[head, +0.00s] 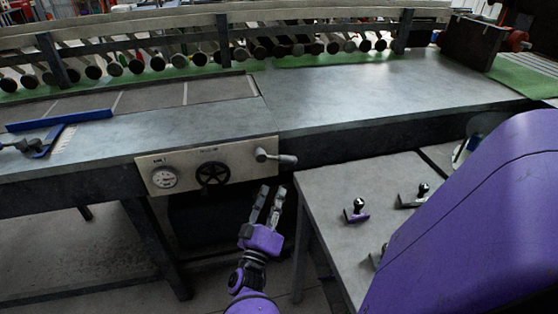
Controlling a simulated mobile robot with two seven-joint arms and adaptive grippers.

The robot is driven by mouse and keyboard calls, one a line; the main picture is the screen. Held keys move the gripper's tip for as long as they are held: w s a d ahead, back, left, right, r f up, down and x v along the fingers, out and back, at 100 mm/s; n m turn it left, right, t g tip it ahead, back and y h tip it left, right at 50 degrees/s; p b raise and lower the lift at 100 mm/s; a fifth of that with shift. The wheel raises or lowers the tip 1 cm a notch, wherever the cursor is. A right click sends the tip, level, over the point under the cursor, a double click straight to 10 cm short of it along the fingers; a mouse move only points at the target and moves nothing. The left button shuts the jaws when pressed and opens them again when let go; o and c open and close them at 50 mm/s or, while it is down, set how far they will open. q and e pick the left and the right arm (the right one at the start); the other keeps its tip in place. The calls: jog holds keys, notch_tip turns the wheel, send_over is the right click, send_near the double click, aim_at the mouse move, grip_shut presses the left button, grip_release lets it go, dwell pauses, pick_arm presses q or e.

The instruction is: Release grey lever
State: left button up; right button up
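The grey lever (284,159) sits at the right end of a pale control panel (228,156) on the front of the long grey bench. Its round hub is at the left and its handle points right, roughly level. My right gripper (271,189) is just below the lever in the picture, apart from it, with its fingers pointing up toward it. Its two fingers stand apart with a narrow gap, and nothing shows between them. My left gripper is not in view.
The panel also carries a dial gauge (164,178) and a black handwheel (212,174). A grey side table (345,187) at the right holds small black-knobbed stamps (356,211). A blue square (60,120) lies on the bench at left. Floor shows below the bench.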

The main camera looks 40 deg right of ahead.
jog(key=shift+s+a+f, duration=0.1)
jog(key=shift+s+a, duration=0.05)
jog(key=shift+a, duration=0.05)
dwell(0.5)
jog(key=v, duration=1.2)
dwell(0.4)
